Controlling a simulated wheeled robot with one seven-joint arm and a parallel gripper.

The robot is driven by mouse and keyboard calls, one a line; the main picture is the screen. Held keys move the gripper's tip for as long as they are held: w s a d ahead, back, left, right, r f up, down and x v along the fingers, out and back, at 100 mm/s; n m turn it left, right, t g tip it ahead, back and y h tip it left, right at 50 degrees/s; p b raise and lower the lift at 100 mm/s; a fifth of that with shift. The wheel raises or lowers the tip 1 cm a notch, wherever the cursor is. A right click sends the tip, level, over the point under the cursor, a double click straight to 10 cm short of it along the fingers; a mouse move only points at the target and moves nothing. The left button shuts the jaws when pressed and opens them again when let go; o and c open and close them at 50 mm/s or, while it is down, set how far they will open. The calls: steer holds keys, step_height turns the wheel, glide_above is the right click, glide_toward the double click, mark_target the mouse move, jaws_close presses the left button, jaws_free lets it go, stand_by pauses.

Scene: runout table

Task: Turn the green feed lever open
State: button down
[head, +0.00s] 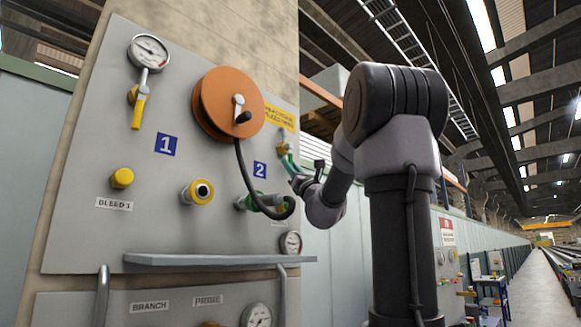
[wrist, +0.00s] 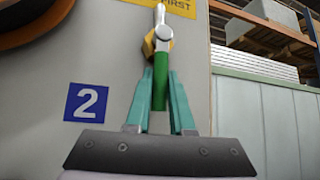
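The green feed lever (wrist: 160,92) hangs straight down from a yellow valve body (wrist: 152,42) with a pale metal fitting above it. The lower end of the lever points toward my palm. In the head view my gripper (head: 290,164) is at the right edge of the grey panel (head: 85,140), just below the yellow valve (head: 282,148). The lever is small and mostly covered there.
An orange hose reel (head: 210,100) with a black hose is left of the valve. A blue "2" plate (wrist: 87,103) is close beside my gripper. A green coupling (head: 243,202) and a shelf (head: 200,260) are below. A yellow-handled gauge valve (head: 138,110) is far left.

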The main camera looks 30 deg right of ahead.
steer(key=c, duration=0.8)
jaws_free()
steer(key=v, duration=1.1)
steer(key=shift+r, duration=0.1)
